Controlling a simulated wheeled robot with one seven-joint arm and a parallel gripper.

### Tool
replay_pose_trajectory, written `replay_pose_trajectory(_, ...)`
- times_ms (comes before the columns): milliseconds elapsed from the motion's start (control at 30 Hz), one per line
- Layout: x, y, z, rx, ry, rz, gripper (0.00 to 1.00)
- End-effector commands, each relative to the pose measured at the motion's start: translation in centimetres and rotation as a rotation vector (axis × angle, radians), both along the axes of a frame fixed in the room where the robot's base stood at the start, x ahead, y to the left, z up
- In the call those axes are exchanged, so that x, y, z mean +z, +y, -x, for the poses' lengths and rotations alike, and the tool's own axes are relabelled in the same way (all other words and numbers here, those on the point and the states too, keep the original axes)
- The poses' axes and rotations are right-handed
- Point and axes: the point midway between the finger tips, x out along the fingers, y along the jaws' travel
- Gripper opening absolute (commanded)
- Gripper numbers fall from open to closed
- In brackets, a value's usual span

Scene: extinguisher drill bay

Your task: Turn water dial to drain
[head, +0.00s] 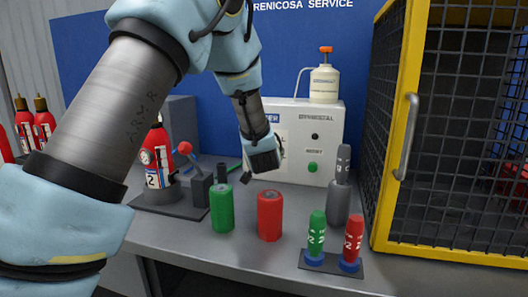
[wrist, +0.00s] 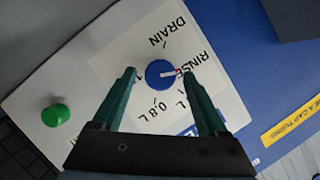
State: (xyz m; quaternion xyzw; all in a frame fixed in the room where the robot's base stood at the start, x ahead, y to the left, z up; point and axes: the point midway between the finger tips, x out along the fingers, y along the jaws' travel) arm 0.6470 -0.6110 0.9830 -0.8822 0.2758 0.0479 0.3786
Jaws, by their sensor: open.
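The blue water dial (wrist: 160,73) sits on a white label plate with the words DRAIN, RINSE and 0.8 L around it. A red mark on its right edge points toward RINSE; DRAIN is further up. My gripper (wrist: 160,70) is open, with its green fingertips on either side of the dial in the wrist view. I cannot tell whether they touch it. In the head view my gripper (head: 264,163) is in front of the left part of the white dispenser box (head: 325,135) and hides the dial.
A green button (wrist: 55,115) is on the same panel, also visible in the head view (head: 312,167). Green (head: 222,209) and red (head: 270,216) cylinders stand on the bench below my gripper. A yellow-framed mesh cage (head: 412,110) stands at right. A white bottle (head: 324,84) tops the box.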

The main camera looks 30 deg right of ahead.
Motion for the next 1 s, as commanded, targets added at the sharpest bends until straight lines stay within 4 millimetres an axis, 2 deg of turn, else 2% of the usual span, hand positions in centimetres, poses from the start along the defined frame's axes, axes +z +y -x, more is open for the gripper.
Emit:
replay_pose_trajectory(367, -0.20, -0.25, -0.47, 0.000, 0.000, 0.000, 0.75)
replay_pose_trajectory(1000, -0.20, -0.24, -0.45, 0.000, 0.000, -0.001, 0.03)
